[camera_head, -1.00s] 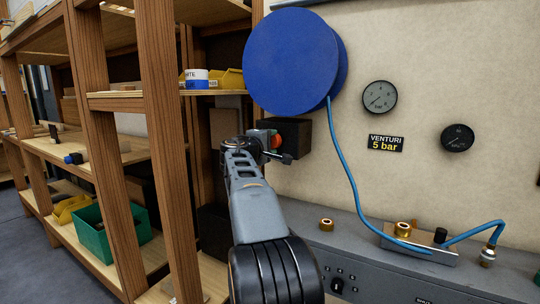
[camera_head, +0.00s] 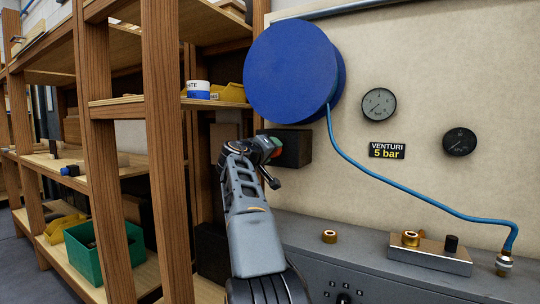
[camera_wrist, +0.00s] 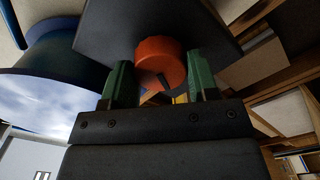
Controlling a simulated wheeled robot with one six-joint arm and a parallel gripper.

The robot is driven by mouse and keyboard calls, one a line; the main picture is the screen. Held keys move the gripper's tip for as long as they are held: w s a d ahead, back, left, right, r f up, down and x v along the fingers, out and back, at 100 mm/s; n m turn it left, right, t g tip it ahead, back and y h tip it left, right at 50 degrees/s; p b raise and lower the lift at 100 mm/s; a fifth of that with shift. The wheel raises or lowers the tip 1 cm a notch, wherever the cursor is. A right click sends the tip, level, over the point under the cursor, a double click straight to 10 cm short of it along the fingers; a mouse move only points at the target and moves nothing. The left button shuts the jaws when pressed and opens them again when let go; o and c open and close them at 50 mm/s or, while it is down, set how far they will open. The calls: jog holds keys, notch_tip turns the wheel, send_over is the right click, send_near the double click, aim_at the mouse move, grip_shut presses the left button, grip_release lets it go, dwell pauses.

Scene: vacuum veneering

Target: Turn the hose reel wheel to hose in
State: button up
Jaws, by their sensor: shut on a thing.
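The blue hose reel (camera_head: 287,72) is mounted on the wall, and its rim also shows in the wrist view (camera_wrist: 40,50). A blue hose (camera_head: 372,175) leaves the reel and slopes down right to a fitting on the bench. Below the reel is a dark box (camera_head: 294,147) with an orange-red round knob, taken as the wheel, which shows in the wrist view (camera_wrist: 160,60). My gripper (camera_head: 270,147) is at the box's left end. In the wrist view the green fingers of my gripper (camera_wrist: 160,84) are shut on the knob's two sides.
Wooden shelving (camera_head: 160,150) stands close left of my arm, with a green bin (camera_head: 98,252) low down. On the wall to the right are two gauges (camera_head: 379,104) and a VENTURI label (camera_head: 387,151). The grey bench (camera_head: 375,285) carries a metal block (camera_head: 425,256) and brass fittings.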

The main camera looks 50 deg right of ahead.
dwell(0.5)
jog(key=o, duration=0.9)
jog(key=v, duration=1.3)
jog(key=shift+a+b, duration=0.4)
